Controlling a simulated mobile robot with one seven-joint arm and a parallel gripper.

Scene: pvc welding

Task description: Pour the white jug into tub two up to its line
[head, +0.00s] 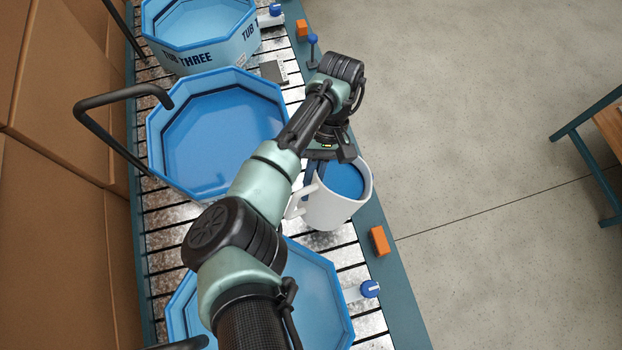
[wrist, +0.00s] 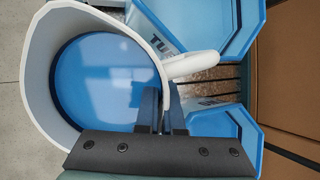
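The white jug (head: 333,208) holds blue liquid and looks roughly upright, above the conveyor's right edge between the middle and nearest tubs. The middle tub (head: 205,125), blue and octagonal, lies left of the jug. Its label is hidden, so I cannot read whether it is tub two. No stream leaves the jug.
A tub labelled TUB THREE (head: 215,50) stands at the far end; another tub (head: 315,300) is nearest, partly behind my arm. Black bent bars (head: 95,103) reach over from the left. Cardboard boxes (head: 60,100) line the left. Open floor (head: 480,120) lies right.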

